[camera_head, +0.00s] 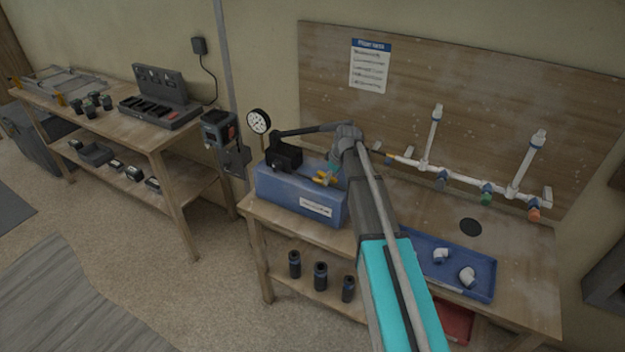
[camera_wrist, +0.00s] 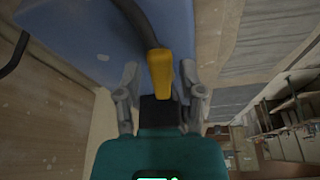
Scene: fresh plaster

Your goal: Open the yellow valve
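The yellow valve (camera_head: 323,179) is a small lever on the blue test pump box (camera_head: 296,190) at the left end of the workbench. In the wrist view the yellow valve (camera_wrist: 160,72) sits at the end of a dark hose or pipe, in front of the blue box (camera_wrist: 90,35). My gripper (camera_wrist: 159,78) is open, with one finger on each side of the yellow lever and a visible gap on both sides. In the head view my gripper (camera_head: 334,171) is small and partly hidden by my arm.
A pressure gauge (camera_head: 259,121) and a black pump lever (camera_head: 305,130) rise by the box. White pipework (camera_head: 470,178) with several coloured valves runs along the backboard. A blue tray (camera_head: 450,280) holds white fittings at the bench's front. A second bench (camera_head: 130,125) stands left.

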